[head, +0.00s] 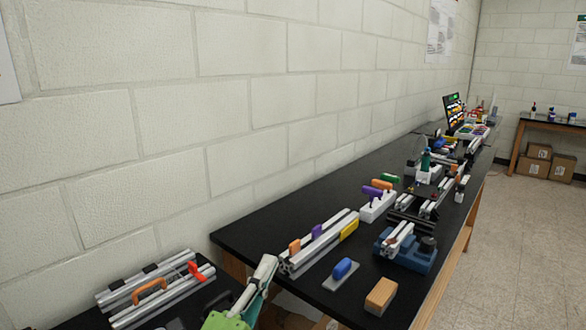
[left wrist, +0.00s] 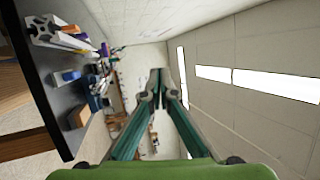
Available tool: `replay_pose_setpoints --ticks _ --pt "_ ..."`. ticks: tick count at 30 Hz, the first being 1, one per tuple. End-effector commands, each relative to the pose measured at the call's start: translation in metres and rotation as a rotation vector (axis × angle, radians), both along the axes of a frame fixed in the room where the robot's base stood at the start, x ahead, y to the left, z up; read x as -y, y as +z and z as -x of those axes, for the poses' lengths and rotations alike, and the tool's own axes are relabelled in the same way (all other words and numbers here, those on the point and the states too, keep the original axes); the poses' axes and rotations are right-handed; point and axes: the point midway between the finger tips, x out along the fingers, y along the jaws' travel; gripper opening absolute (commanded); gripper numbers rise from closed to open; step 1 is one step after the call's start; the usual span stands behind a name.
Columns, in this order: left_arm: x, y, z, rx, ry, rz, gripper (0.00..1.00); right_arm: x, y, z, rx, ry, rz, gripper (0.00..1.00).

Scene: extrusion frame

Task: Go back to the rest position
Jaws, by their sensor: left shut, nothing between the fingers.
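My left gripper (head: 267,262) shows at the bottom of the head view, in front of the gap between the near table and the long black bench (head: 238,235). Its green body is partly cut off by the lower edge. In the left wrist view its two fingers (left wrist: 157,78) come together at the tips, with nothing between them. The fingers point into open air, with the bench off to the left in that view. My right gripper is in neither view.
Aluminium extrusions (head: 318,243), a blue-handled block (head: 341,272), a tan block (head: 380,296) and a blue vise (head: 405,250) lie on the bench. A near table at lower left holds more extrusions (head: 150,295). A block wall runs behind; open floor (head: 515,260) lies at right.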

Motion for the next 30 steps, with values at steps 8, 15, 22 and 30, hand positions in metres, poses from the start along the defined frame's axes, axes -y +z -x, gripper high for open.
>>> replay_pose_setpoints --ticks 8,15,22,30 --pt "-0.117 -0.174 0.033 -0.721 0.342 0.577 0.00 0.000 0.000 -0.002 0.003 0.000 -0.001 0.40" --pt "-0.154 -0.291 0.138 -1.194 0.626 0.901 0.00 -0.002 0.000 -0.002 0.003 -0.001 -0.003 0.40" --pt "-0.159 -0.340 0.232 -1.483 0.831 1.064 0.00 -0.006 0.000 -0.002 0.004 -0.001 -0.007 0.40" --pt "-0.156 -0.398 0.263 -1.615 0.935 1.109 0.00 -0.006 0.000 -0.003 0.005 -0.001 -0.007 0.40"
